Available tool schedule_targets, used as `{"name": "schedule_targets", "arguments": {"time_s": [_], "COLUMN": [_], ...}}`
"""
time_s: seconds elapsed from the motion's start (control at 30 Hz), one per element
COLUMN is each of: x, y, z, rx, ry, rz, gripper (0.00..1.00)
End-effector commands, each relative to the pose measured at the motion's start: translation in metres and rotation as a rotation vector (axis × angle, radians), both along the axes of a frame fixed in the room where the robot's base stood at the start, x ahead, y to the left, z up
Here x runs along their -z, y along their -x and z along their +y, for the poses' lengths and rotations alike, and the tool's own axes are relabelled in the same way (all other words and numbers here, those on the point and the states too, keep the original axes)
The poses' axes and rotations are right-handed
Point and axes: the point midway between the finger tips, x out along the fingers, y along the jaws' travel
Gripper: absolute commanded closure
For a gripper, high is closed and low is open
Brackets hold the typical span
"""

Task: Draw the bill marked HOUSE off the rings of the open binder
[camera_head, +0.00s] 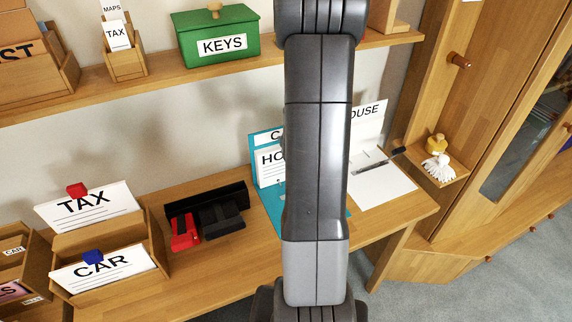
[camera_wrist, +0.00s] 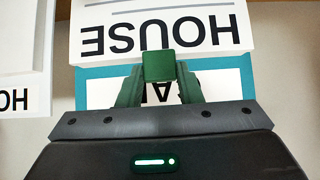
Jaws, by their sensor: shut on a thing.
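The teal binder (camera_head: 253,150) stands open on the desk, with its back page showing a partly hidden label starting with C. The white bill marked HOUSE (camera_head: 268,172) is in front of that page, mostly behind my arm. In the wrist view the HOUSE bill (camera_wrist: 110,20) appears upside down, with the binder's teal edge (camera_wrist: 90,73) around it. My gripper (camera_wrist: 160,80) is shut on a green tab (camera_wrist: 159,66) at the bill's edge. My arm hides the gripper in the head view. The rings are not visible, so I cannot tell whether the bill is on them.
A second sheet ending in OUSE (camera_head: 368,112) stands right of my arm, above a white paper (camera_head: 385,185) with a pen. A black organiser (camera_head: 207,205) and a TAX and CAR file holder (camera_head: 155,230) stand left. A shelf above holds a green KEYS box (camera_head: 245,42).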

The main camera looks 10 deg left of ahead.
Motion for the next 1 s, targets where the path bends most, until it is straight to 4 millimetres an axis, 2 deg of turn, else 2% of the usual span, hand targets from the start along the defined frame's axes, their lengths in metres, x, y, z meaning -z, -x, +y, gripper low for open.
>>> {"name": "schedule_targets", "arguments": {"time_s": [1.0], "x": [-0.0009], "y": [0.0096], "z": [-0.0069], "rx": [0.000], "ry": [-0.001], "rz": [-0.002], "gripper": [1.00]}}
